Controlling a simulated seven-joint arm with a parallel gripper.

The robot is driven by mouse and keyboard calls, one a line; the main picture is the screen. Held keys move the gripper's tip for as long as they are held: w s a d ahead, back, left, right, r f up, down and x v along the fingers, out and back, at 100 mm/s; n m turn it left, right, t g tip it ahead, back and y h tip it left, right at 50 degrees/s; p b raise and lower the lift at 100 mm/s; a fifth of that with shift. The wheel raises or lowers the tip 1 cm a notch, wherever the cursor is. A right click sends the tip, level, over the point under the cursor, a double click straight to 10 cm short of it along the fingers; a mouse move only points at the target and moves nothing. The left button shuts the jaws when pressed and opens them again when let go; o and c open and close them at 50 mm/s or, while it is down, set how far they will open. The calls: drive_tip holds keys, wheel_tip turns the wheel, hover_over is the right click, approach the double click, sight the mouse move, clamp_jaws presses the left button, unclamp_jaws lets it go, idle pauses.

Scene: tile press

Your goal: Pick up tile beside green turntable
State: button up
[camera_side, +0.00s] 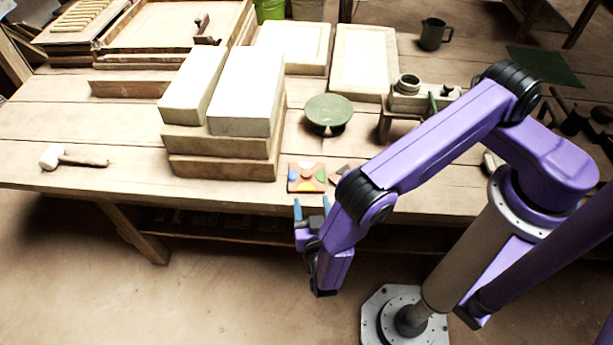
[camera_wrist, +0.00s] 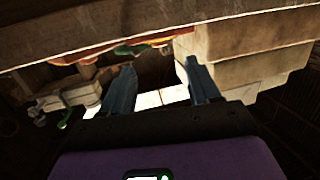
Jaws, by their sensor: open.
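A square tile (camera_side: 306,178) with orange, blue and green patches lies flat on the table near its front edge, in front of the green turntable (camera_side: 328,114). A second tile (camera_side: 338,174) lies just right of it, partly hidden by my arm. My gripper (camera_side: 312,206) is open and empty, with blue fingers, just in front of the table edge and apart from the patterned tile. In the wrist view my gripper (camera_wrist: 160,66) shows both fingers apart with nothing between them.
Stacked pale blocks (camera_side: 240,95) stand close left of the patterned tile and also show in the wrist view (camera_wrist: 245,62). A white-headed mallet (camera_side: 52,157) lies far left. A small bench (camera_side: 405,105) with a jar stands right of the turntable.

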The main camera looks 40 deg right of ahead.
sight(306, 173)
drive_tip(key=shift+r+x, duration=0.15)
drive_tip(key=shift+x, duration=2.2)
drive_tip(key=shift+r+x, duration=0.15)
drive_tip(key=shift+x, duration=2.2)
clamp_jaws()
